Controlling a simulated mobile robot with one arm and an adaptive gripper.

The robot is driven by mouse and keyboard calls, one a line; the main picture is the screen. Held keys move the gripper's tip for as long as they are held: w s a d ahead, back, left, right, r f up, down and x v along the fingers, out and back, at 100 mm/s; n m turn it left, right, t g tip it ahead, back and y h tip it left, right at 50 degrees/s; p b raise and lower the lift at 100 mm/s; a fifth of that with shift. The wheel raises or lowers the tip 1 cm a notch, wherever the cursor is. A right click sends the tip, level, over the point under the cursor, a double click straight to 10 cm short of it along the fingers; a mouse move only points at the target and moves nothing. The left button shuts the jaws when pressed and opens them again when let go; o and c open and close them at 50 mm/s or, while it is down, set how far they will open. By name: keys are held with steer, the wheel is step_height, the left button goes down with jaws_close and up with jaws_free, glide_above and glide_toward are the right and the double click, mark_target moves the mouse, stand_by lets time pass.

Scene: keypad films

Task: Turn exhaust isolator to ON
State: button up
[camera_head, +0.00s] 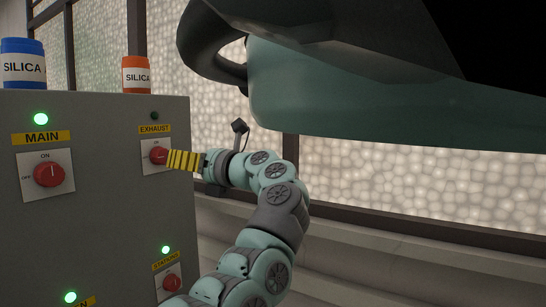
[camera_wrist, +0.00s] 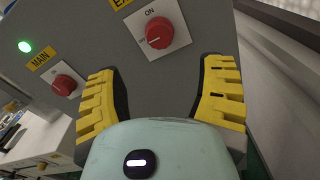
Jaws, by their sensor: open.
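The exhaust isolator is a red rotary knob (camera_head: 158,156) on a white plate, under a yellow EXHAUST label (camera_head: 155,129) on the grey cabinet. The lamp above it (camera_head: 155,115) is dark. In the wrist view the exhaust knob (camera_wrist: 159,33) has its white mark pointing left toward OFF, with ON at the top of the plate. My gripper (camera_head: 178,160) faces the knob from the right; its yellow fingers partly cover the plate in the head view. In the wrist view my gripper (camera_wrist: 162,70) is open, fingers spread apart, with the knob beyond and between them, not gripped.
The MAIN knob (camera_head: 49,174) points up to ON under a lit green lamp (camera_head: 41,119). A lower red knob (camera_head: 172,283) has a green lamp (camera_head: 166,250) lit. A blue silica tub (camera_head: 22,62) and an orange one (camera_head: 136,75) stand on the cabinet (camera_head: 110,200).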

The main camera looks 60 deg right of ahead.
mark_target(163, 159)
steer(key=w+p, duration=0.1)
steer(key=w, duration=0.1)
steer(key=w+p, duration=0.2)
steer(key=w, duration=0.1)
steer(key=w+p, duration=0.2)
steer(key=w, duration=0.1)
steer(key=shift+w+a+r, duration=0.15)
steer(key=shift+a+r, duration=0.05)
steer(key=shift+a, duration=0.15)
steer(key=shift+w+f+p, duration=0.2)
steer(key=shift+w+p, duration=0.1)
steer(key=shift+w, duration=0.1)
steer(key=c, duration=1.2)
